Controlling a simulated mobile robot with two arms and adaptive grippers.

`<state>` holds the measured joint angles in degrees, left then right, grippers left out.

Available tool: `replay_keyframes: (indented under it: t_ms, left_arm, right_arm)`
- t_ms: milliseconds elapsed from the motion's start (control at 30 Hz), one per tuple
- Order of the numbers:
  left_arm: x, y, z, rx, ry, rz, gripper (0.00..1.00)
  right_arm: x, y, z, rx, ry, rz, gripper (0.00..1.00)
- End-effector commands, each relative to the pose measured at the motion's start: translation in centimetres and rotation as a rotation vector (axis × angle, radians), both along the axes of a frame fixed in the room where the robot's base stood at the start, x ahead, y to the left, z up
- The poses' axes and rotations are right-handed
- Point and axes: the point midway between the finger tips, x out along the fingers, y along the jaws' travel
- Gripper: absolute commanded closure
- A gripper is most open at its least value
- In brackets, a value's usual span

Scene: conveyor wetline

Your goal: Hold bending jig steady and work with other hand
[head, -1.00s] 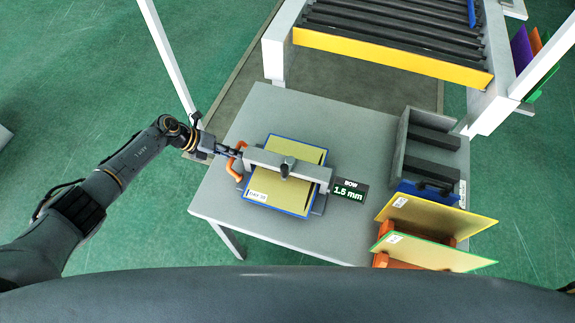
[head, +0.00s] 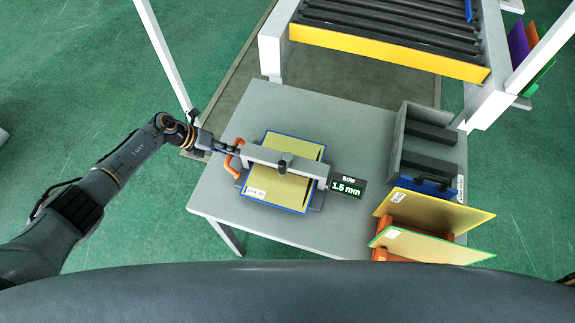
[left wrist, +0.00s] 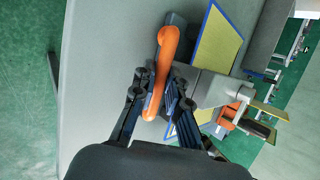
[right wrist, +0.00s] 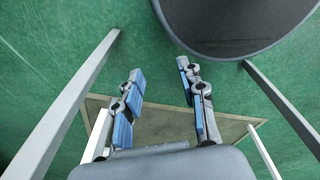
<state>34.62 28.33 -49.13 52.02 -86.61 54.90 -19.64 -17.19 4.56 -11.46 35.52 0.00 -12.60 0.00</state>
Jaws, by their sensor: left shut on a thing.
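The bending jig (head: 265,159) stands on the grey table, with a grey bar across a yellow board with a blue edge (head: 277,191). A dark knob (head: 285,160) sits on the middle of the bar. A display (head: 347,188) at the bar's right end reads "BOW 1.5 mm". My left gripper (head: 232,149) is shut on the jig's orange handle (head: 234,163) at the jig's left side. The left wrist view shows the handle (left wrist: 163,70) between its fingers. My right gripper (right wrist: 160,100) is open and empty over the floor, away from the table; it is outside the head view.
A grey open-topped box with dark blocks (head: 399,141) stands at the table's right. Two yellow boards (head: 430,212) stand in orange holders at the front right. A roller conveyor (head: 390,54) with a yellow front lies behind. The table's front left (head: 215,195) is clear.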

Motion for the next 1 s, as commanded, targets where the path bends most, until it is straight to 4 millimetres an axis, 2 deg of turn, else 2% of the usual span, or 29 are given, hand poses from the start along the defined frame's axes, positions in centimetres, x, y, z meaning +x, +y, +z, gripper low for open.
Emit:
replay_keyframes:
  t_ms: [67, 133, 233, 267, 367, 467, 500, 567, 600, 667, 700, 767, 800, 867, 1000]
  left_arm:
    - [-0.1, 0.0, -0.1, 0.001, 0.001, 0.0, 1.0]
    - [-0.1, 0.0, -0.1, 0.001, 0.001, -0.001, 1.0]
    - [-0.1, 0.0, -0.1, 0.001, 0.001, -0.001, 1.0]
    - [-0.1, 0.0, -0.1, 0.001, 0.001, -0.001, 1.0]
    - [-0.1, 0.0, -0.1, 0.0, 0.002, -0.001, 1.0]
    - [-0.1, 0.0, 0.0, 0.0, 0.002, -0.001, 1.0]
    - [-0.1, 0.0, -0.1, 0.0, 0.002, -0.001, 1.0]
    - [-0.1, 0.0, -0.1, 0.0, 0.002, -0.001, 1.0]
    - [-0.1, 0.0, -0.1, 0.001, 0.001, -0.001, 1.0]
    - [-0.1, 0.0, -0.1, 0.001, 0.001, -0.001, 1.0]
    - [-0.1, 0.0, -0.1, 0.001, 0.001, -0.001, 1.0]
    - [-0.1, 0.0, -0.1, 0.001, 0.001, -0.001, 1.0]
    - [-0.1, 0.0, -0.1, 0.001, 0.001, -0.001, 1.0]
    - [-0.1, 0.0, -0.1, 0.001, 0.001, -0.001, 1.0]
    - [-0.1, 0.1, -0.1, 0.001, 0.001, -0.001, 1.0]
  right_arm:
    - [0.2, -0.2, 0.0, -0.002, 0.002, -0.002, 0.6]
    - [1.0, 0.7, 0.2, 0.011, 0.008, -0.018, 0.6]
    - [3.0, 3.4, 0.7, 0.052, 0.035, -0.064, 0.6]
    - [3.7, 4.6, 1.1, 0.069, 0.049, -0.084, 0.6]
    - [6.4, 9.8, 2.9, 0.151, 0.119, -0.151, 0.6]
    - [8.6, 16.0, 6.0, 0.252, 0.215, -0.198, 0.6]
    - [9.3, 18.5, 7.6, 0.292, 0.261, -0.207, 0.6]
    - [10.2, 22.1, 10.3, 0.351, 0.326, -0.203, 0.6]
    - [10.9, 24.4, 12.4, 0.389, 0.369, -0.191, 0.6]
    - [11.8, 27.7, 16.0, 0.442, 0.43, -0.15, 0.6]
    - [12.6, 29.6, 18.5, 0.472, 0.46, -0.102, 0.6]
    - [14.5, 31.9, 22.8, 0.506, 0.484, 0.002, 0.6]
    - [16.3, 32.8, 25.6, 0.516, 0.472, 0.092, 0.6]
    - [19.1, 33.2, 28.5, 0.511, 0.428, 0.215, 0.6]
    - [26.1, 32.8, 33.9, 0.457, 0.261, 0.481, 0.6]
